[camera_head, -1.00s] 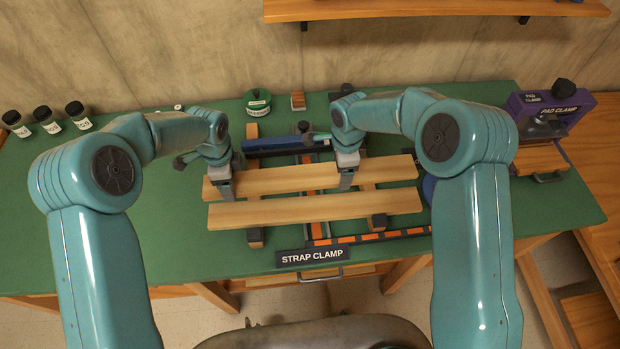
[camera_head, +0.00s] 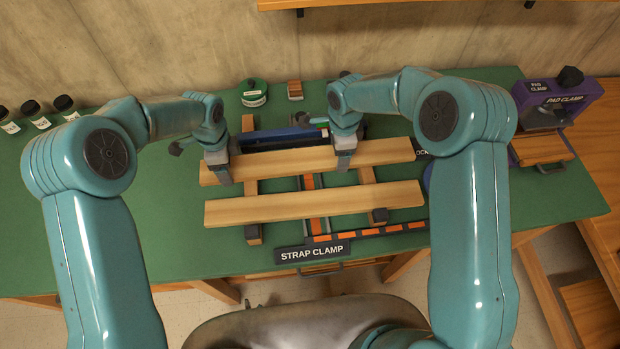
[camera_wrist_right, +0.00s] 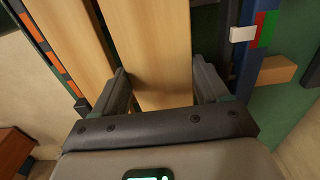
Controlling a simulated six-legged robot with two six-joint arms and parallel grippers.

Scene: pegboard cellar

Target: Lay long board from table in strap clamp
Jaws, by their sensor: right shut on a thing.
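Two long pale boards lie parallel across the strap clamp area in the head view. The back board (camera_head: 290,163) is between the fingers of my right gripper (camera_head: 343,160), which is shut on it near its right part. The wrist view shows this board (camera_wrist_right: 155,55) between the right gripper's fingers (camera_wrist_right: 163,92). My left gripper (camera_head: 224,172) is at the same board's left part, with a finger in front of its edge; its grip is not clear. The front board (camera_head: 310,204) lies apart, across the wooden bars of the strap clamp (camera_head: 254,232), whose orange-marked strap (camera_head: 365,236) shows. The clamp's sign (camera_head: 312,252) is in front.
A blue bar (camera_head: 283,138) lies behind the held board. A green-lidded tin (camera_head: 254,93) and small wooden block (camera_head: 295,90) stand further back. The purple pad clamp (camera_head: 560,100) is at right, several dark jars (camera_head: 35,113) at left. Green bench top (camera_head: 120,235) is free at left.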

